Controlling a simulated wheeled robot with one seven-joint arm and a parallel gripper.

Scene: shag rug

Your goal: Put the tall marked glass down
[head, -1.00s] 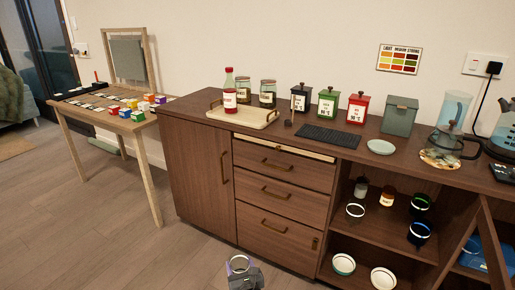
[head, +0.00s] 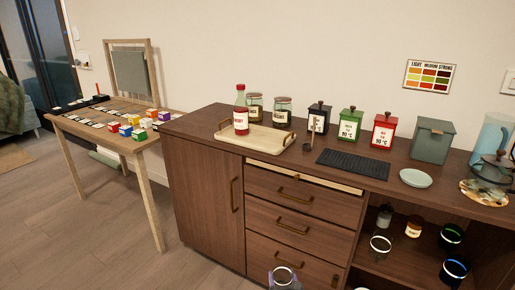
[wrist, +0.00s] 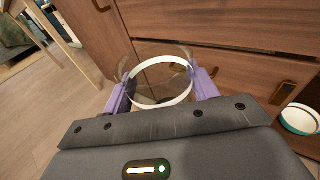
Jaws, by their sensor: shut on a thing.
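My gripper (wrist: 163,92) is shut on a clear glass (wrist: 160,101) with a white ring at its rim. Its purple fingers press on both sides of the glass. The held glass (head: 284,275) also shows at the bottom edge of the head view, in front of the cabinet drawers. From above, its height, its lower part and any other marking are hard to make out. The glass is in the air, below the level of the cabinet top (head: 290,150).
The cabinet top holds a tray (head: 262,146) with a red bottle and jars, several canisters, a dark mat (head: 352,163) and a pale dish (head: 415,178). Open shelves at right hold cups. A side table (head: 90,131) with coloured boxes stands at left. Floor between is clear.

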